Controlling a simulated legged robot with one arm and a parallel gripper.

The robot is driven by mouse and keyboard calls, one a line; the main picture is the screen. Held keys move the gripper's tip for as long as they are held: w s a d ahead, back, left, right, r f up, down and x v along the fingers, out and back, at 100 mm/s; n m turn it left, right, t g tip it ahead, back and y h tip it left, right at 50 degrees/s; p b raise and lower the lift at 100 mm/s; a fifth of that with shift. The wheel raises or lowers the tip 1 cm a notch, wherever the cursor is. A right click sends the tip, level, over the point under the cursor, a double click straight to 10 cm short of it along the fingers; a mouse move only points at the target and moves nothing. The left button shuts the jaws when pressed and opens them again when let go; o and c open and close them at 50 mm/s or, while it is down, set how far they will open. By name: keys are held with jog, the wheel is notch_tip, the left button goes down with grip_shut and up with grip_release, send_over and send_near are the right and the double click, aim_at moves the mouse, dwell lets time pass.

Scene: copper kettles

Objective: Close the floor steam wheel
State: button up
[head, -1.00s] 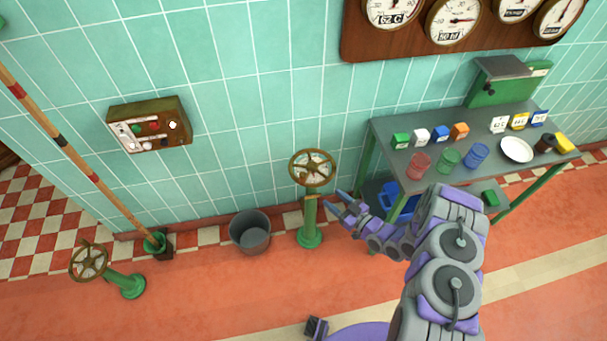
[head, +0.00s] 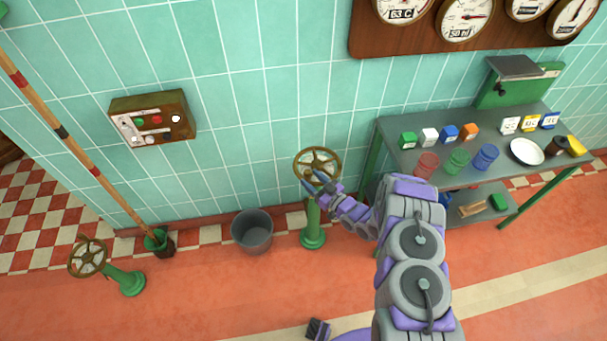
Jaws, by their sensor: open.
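A brown spoked handwheel (head: 318,153) sits roughly level on top of an upright green floor post (head: 312,230) near the tiled wall. A second brown wheel (head: 88,257) stands at the far left, facing sideways on a short green floor stand (head: 127,282). I cannot tell from a label which one is the steam wheel. My gripper (head: 312,182) is open at the front lower rim of the upright post's wheel. Its fingers overlap the rim in the picture. I cannot tell whether they touch it. Nothing shows between them.
A grey bucket (head: 252,232) stands left of the green post. A grey table (head: 400,172) with small boxes, cups and a plate is on the right. A control box (head: 152,118) and gauges (head: 466,17) hang on the wall. A striped pole (head: 75,150) leans left. The front floor is mostly clear.

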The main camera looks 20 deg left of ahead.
jog(key=shift+b+x, duration=0.5)
jog(key=shift+x, duration=2)
jog(key=shift+c, duration=0.5)
grip_shut()
